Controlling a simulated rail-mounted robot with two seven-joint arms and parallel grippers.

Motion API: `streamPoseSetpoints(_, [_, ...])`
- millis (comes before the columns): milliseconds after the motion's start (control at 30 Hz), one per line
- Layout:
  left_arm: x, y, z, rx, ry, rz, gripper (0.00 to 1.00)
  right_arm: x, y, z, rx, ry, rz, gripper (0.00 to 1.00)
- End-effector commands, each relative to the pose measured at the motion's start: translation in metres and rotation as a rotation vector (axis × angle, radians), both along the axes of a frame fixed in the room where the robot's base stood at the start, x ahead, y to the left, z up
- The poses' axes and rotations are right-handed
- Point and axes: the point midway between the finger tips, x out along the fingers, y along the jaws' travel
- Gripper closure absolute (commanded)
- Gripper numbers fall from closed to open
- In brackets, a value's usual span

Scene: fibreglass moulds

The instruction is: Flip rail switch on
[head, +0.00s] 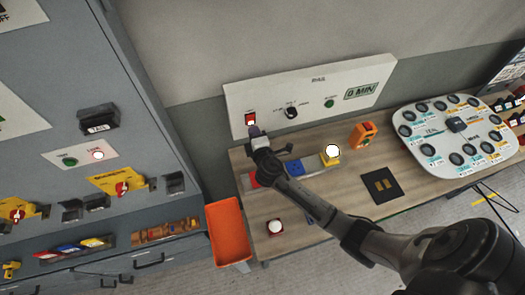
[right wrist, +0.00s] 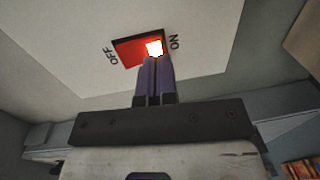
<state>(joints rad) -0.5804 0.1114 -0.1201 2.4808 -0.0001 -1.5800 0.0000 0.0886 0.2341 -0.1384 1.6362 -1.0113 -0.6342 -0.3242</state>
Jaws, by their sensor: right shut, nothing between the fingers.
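The rail switch (head: 250,119) is a red rocker in a dark frame at the left end of the white wall panel (head: 300,93). In the right wrist view the rocker (right wrist: 130,50) sits between the words OFF on the left and ON on the right. A bright white-orange patch glows at its ON end. My right gripper (head: 254,130) is shut and empty. Its purple fingertips (right wrist: 154,60) are right at the glowing ON end; I cannot tell whether they touch it. My left gripper is not in view.
The panel also has a black knob (head: 291,112), a green button (head: 329,103) and a "0 MIN" display (head: 361,91). Below stands a wooden bench (head: 330,205) with a yellow button box (head: 329,158) and an orange device (head: 363,134). A grey cabinet (head: 60,110) rises at left.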

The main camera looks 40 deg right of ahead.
Motion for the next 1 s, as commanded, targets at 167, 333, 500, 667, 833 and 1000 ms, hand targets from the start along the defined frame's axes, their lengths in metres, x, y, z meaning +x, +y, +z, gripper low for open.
streamPoseSetpoints(167, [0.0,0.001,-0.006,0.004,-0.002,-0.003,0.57,-0.031,0.021,-0.009,0.004,0.001,0.011,1.0])
streamPoseSetpoints(333, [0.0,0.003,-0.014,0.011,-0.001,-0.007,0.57,-0.061,0.035,-0.012,0.003,0.001,0.009,1.0])
streamPoseSetpoints(500, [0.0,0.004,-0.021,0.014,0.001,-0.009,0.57,-0.084,0.046,-0.015,0.002,0.001,0.009,1.0])
streamPoseSetpoints(667, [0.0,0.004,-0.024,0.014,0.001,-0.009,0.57,-0.098,0.053,-0.016,0.002,0.001,0.009,1.0])
streamPoseSetpoints(833, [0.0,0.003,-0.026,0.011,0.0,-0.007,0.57,-0.104,0.055,-0.016,0.001,0.001,0.008,1.0])
streamPoseSetpoints(1000, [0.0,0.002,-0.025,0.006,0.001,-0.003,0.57,-0.105,0.056,-0.015,0.001,0.0,0.008,1.0])
